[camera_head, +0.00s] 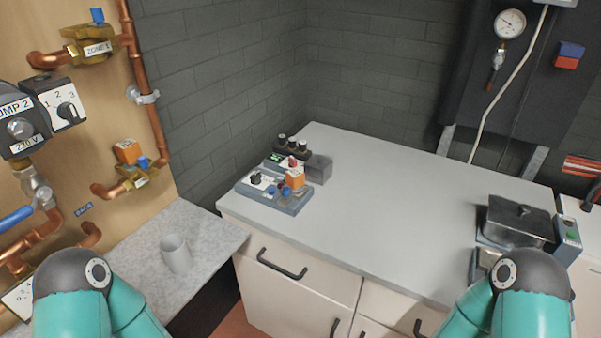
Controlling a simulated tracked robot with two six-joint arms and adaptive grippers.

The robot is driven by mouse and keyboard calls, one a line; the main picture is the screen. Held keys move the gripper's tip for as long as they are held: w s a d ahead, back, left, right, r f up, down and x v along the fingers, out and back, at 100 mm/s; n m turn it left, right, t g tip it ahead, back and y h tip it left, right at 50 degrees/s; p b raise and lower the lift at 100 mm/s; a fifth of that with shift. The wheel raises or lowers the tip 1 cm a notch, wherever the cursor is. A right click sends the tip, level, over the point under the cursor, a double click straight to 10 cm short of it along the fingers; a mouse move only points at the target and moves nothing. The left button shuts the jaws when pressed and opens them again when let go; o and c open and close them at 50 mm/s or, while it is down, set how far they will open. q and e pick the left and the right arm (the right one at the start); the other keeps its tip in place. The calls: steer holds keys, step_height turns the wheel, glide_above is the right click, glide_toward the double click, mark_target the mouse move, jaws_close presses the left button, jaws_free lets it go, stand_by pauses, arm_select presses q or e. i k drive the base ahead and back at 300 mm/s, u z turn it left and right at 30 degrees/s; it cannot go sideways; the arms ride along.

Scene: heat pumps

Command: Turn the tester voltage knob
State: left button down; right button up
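The tester (277,200) appears to be the grey unit at the left end of the white counter. A small black knob (256,178) sits on its light panel; I cannot read its markings or tell its exact setting. Blue and red buttons or terminals and an orange block (294,178) are on the same unit. A second unit with a green display (274,157) and several black posts stands just behind it. Only my arm links show at the bottom left and bottom right; neither gripper is in view, and nothing touches the tester.
The white counter (390,200) is clear in its middle. At left, a grey worktop (200,235) holds a cup (175,253), beside copper pipes (148,110) and a pump controller (62,103). A gauge (510,23) hangs on the back wall.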

mark_target(255, 179)
steer(key=u, duration=2)
steer(key=i, duration=0.1)
steer(key=z, duration=3.4)
steer(key=k, duration=1.2)
steer(key=u, duration=0.45)
steer(key=i, duration=1)
steer(key=u, duration=0.1)
